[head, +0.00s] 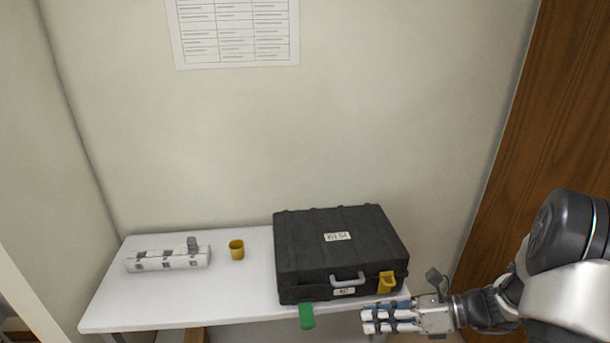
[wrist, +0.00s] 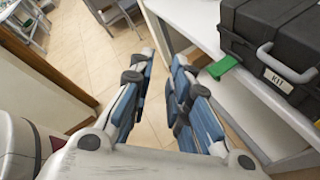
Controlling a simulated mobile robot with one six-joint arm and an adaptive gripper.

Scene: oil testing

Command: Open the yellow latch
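The yellow latch (head: 386,282) is on the right part of the front of a closed black case (head: 335,240). It lies upright against the case front. A green latch (head: 306,316) at the front left sticks out and down from the case; it also shows in the wrist view (wrist: 222,67). The yellow latch is not visible in the wrist view. My gripper (head: 366,321) is in front of and below the yellow latch, apart from it, fingers pointing left. In the wrist view my gripper (wrist: 160,62) is open, with nothing between its fingers.
The case stands on the right of a white table (head: 230,300), its grey handle (head: 347,279) facing front. A wooden panel (head: 530,130) is at right.

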